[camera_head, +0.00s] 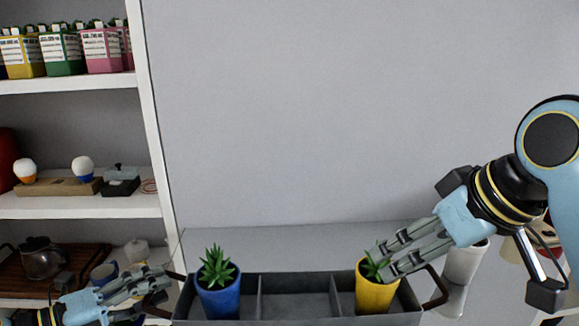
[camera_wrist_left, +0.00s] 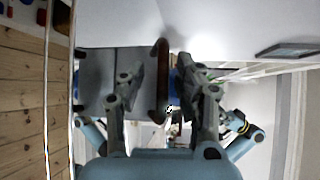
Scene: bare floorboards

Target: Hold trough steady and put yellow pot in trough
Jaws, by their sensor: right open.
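The dark grey trough (camera_head: 290,280) has compartments and a brown handle at each end. The yellow pot (camera_head: 376,294) with a green plant stands upright in its right compartment. A blue pot (camera_head: 219,300) with a plant stands in the left compartment; the middle one is empty. My right gripper (camera_head: 384,259) is open, its fingertips at the yellow pot's plant and rim. My left gripper (camera_head: 168,281) is at the trough's left handle. In the left wrist view its fingers (camera_wrist_left: 159,75) stand apart on either side of the handle (camera_wrist_left: 158,95), with gaps visible.
A white cup-like vessel (camera_head: 464,263) stands right of the trough, behind my right gripper. A white shelf unit (camera_head: 75,205) at the left holds cartons, bulbs in a wooden block and a kettle (camera_head: 42,259). A plain grey wall is behind the trough.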

